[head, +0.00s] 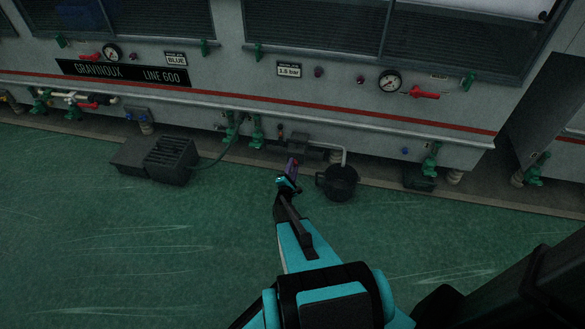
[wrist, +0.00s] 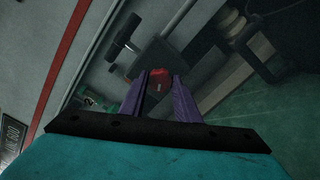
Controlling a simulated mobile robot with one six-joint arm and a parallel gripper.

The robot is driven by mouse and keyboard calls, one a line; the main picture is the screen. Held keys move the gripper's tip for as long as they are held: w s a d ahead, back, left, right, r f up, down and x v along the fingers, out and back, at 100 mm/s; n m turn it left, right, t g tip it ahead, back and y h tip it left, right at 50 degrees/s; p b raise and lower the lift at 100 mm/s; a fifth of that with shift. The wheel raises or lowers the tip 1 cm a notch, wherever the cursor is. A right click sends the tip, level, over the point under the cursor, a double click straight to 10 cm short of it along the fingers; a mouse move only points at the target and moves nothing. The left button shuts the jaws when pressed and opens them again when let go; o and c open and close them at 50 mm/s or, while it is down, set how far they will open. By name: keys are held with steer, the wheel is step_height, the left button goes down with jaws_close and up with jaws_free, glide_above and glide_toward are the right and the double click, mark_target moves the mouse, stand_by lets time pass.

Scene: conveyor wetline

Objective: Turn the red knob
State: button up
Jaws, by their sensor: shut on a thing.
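The red knob (wrist: 160,77) shows in the wrist view between the tips of two purple fingers, in front of a dark box-like block. My gripper (wrist: 159,84) is shut on the knob, one finger on each side. In the head view my gripper (head: 291,166) is low at the front of the machine, just left of a black bucket (head: 340,184). There the knob is too small and too covered by the fingers to make out clearly.
A bent grey pipe (head: 343,155) ends above the bucket. A dark slatted box (head: 170,158) stands on the floor to the left. Green valves (head: 256,133) line the machine's lower edge. The green floor (head: 130,240) in front is clear.

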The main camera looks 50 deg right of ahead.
steer(key=shift+s+d, duration=0.15)
steer(key=shift+s, duration=0.1)
steer(key=o, duration=0.9)
steer(key=shift+o, duration=0.7)
steer(key=shift+w, duration=0.1)
steer(key=shift+a, duration=0.2)
steer(key=b+v, duration=0.5)
steer(key=v, duration=0.8)
steer(key=shift+a, duration=0.25)
